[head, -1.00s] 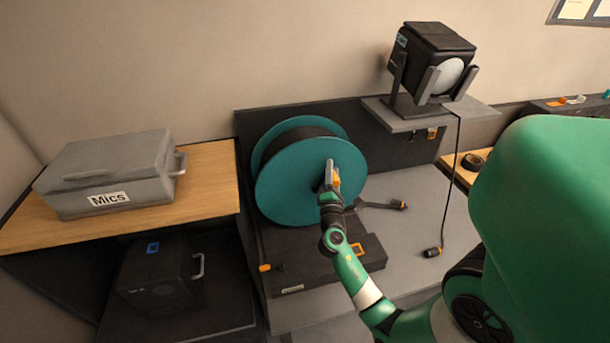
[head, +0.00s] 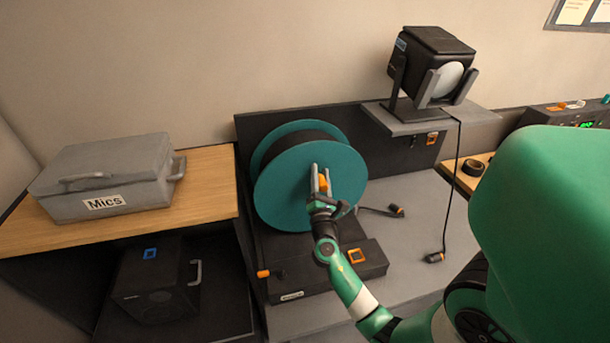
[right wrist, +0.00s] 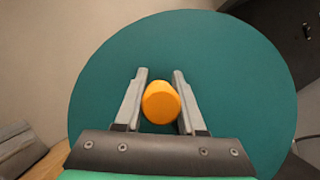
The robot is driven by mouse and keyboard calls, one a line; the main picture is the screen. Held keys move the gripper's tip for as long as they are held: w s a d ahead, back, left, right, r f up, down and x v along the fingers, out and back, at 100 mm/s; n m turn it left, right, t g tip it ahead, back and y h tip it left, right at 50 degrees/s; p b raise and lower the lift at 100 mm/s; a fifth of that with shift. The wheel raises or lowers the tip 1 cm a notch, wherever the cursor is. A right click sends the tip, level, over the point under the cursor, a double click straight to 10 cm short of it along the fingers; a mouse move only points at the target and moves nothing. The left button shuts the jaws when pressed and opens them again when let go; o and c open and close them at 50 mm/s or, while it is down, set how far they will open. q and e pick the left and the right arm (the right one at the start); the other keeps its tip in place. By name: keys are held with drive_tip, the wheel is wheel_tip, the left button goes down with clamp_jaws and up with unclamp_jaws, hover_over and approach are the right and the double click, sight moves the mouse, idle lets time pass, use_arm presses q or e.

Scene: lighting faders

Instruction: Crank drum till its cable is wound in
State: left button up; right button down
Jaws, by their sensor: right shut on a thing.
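The teal cable drum (head: 285,190) stands upright on a dark base (head: 315,275), with dark cable wound between its two discs. My right gripper (head: 321,180) is at the front disc, shut on the orange crank knob (head: 323,183). In the right wrist view the two fingers flank the knob (right wrist: 161,102) against the teal disc (right wrist: 230,65). A loose cable end with an orange-tipped connector (head: 396,211) lies on the grey surface right of the drum. My left gripper is not in view.
A grey Mics case (head: 110,180) sits on the wooden shelf at left, above a black box (head: 155,285). Grey surface around the plug is mostly clear.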

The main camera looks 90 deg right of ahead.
drive_tip(key=c, duration=0.5)
unclamp_jaws()
drive_tip(key=shift+w, duration=0.15)
drive_tip(key=b+v, duration=0.1)
drive_tip(key=v, duration=1)
drive_tip(key=shift+a+f, duration=0.15)
drive_tip(key=shift+a, duration=0.2)
